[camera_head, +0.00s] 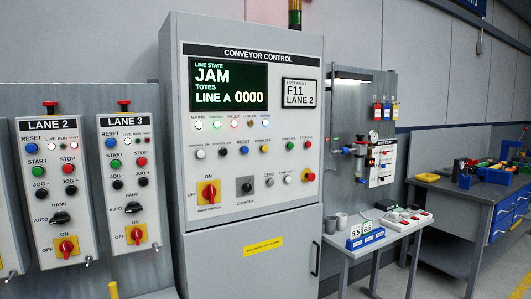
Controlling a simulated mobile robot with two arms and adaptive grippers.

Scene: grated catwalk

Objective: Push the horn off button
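The horn off button is a small yellow push button (265,149) in the row of buttons on the conveyor control panel (216,164). Its small label above looks like "HORN OFF". A blue reset button (244,151) sits to its left and a green button (290,146) to its right. A red button (308,144) ends the row. Nothing covers the yellow button. Neither of my grippers is in view.
The conveyor control cabinet (262,250) shows "JAM" on its screen (225,86). Lane 2 (62,190) and Lane 3 (129,182) panels stand to the left. A small table (378,236) with mugs and a blue workbench (476,215) stand to the right.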

